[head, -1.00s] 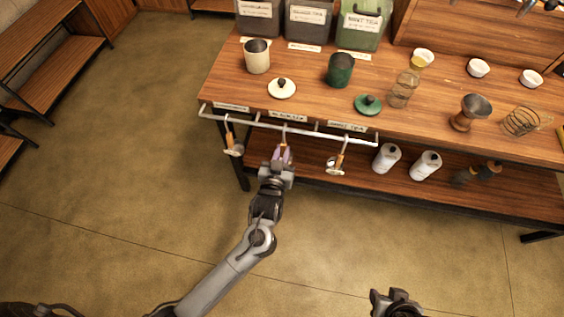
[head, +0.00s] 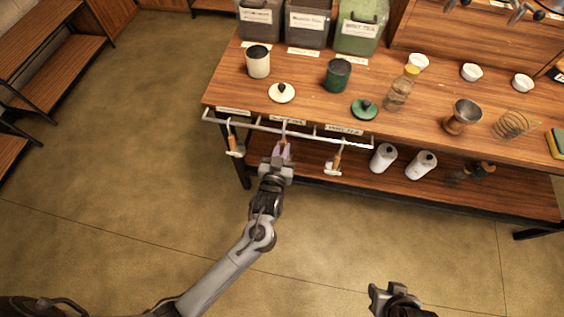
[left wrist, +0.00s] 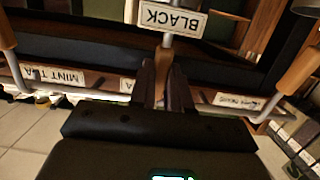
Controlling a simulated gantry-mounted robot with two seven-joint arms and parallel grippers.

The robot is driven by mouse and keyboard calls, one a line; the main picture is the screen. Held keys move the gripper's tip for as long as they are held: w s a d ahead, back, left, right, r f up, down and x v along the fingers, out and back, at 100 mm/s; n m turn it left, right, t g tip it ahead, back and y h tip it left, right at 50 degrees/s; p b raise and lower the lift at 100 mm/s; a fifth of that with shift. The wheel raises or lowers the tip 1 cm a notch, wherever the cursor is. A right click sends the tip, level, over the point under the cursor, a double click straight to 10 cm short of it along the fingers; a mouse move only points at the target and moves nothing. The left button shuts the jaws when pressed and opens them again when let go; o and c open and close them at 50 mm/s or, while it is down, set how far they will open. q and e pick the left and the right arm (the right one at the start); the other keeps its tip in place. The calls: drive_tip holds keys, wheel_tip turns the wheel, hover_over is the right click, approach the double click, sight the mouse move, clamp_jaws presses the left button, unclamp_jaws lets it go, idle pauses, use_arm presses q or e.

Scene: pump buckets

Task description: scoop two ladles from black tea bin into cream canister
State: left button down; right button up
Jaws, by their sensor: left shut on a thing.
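My left gripper (head: 281,155) is at the hanging rail on the table's front edge, shut on the handle of the middle ladle (left wrist: 162,75). The ladle hangs by its hook between two other ladles; its bowl is hidden. A BLACK label (left wrist: 172,18) shows upside down beyond the fingers in the left wrist view. The cream canister (head: 258,64) stands open on the table, with the cream lid (head: 282,93) beside it. Three bins stand behind; the middle dark bin (head: 307,36) has a label too small to read surely. My right gripper (head: 390,298) is low, away from the table; its jaws are unclear.
Ladles hang at the left (head: 236,145) and right (head: 334,163) of the rail (head: 300,132). A green canister (head: 337,74), green lid (head: 364,109) and glass bottle (head: 399,92) stand on the table. White bottles (head: 384,157) are on the lower shelf. The front floor is clear.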

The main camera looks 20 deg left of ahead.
use_arm(q)
drive_tip(key=shift+s, duration=0.1)
drive_tip(key=shift+f+p+v, duration=0.2)
drive_tip(key=shift+p+v, duration=0.75)
drive_tip(key=shift+v, duration=0.3)
drive_tip(key=shift+f+p+v, duration=0.15)
drive_tip(key=shift+p+v, duration=0.75)
drive_tip(key=shift+v, duration=0.35)
drive_tip(key=shift+s+d+f+p, duration=0.15)
drive_tip(key=shift+s+p, duration=0.25)
drive_tip(key=shift+s, duration=0.55)
